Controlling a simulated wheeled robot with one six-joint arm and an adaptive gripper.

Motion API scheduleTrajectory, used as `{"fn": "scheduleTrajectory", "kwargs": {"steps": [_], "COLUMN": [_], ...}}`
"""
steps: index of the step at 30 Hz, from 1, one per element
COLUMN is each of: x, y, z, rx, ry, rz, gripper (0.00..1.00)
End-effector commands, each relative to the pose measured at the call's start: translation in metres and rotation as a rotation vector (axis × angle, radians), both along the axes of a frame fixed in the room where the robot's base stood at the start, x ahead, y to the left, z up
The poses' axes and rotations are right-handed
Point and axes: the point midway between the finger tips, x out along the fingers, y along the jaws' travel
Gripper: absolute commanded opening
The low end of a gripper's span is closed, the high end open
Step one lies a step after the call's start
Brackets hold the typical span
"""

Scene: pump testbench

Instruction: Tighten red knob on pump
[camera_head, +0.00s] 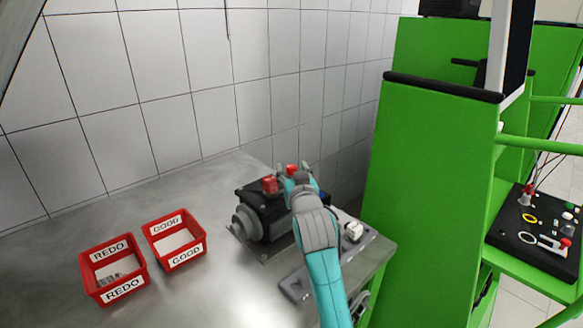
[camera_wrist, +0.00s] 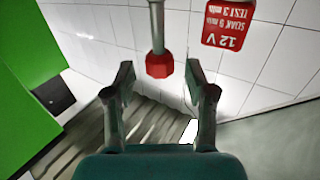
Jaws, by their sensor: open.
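The dark pump (camera_head: 262,210) stands on the metal bench, with a round grey end facing left. Two red parts show in the head view: one on top of the pump (camera_head: 269,184) and one at my fingertips (camera_head: 292,169). My gripper (camera_head: 291,180) is over the right part of the pump, and my arm hides that side. In the wrist view a red knob (camera_wrist: 159,66) on a grey shaft lies between the fingertips of my open gripper (camera_wrist: 160,78). Gaps show on both sides of it, so neither finger appears to touch it.
Red REDO (camera_head: 90,262) and GOOD (camera_head: 156,233) bins stand left on the bench (camera_head: 215,285). A green frame (camera_head: 425,150) rises at the right. A tiled wall (camera_head: 120,90) is behind. A red 12 V sign (camera_wrist: 229,24) shows inverted in the wrist view.

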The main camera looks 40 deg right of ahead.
Motion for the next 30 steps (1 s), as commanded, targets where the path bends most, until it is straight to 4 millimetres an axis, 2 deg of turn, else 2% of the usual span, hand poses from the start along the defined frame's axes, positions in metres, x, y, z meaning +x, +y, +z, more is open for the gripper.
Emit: {"fn": "scheduleTrajectory", "kwargs": {"steps": [6, 16, 21, 23, 30], "x": [0.016, 0.018, 0.018, 0.018, 0.019], "y": [-0.009, -0.01, -0.01, -0.01, -0.01], "z": [0.0, 0.0, 0.0, 0.0, -0.001], "rx": [0.0, 0.0, 0.0, 0.0, 0.0], "ry": [0.0, 0.0, 0.0, 0.0, 0.002], "rz": [-0.001, 0.0, 0.0, 0.0, -0.015], "gripper": [0.56, 0.56, 0.13, 0.0, 0.0]}}
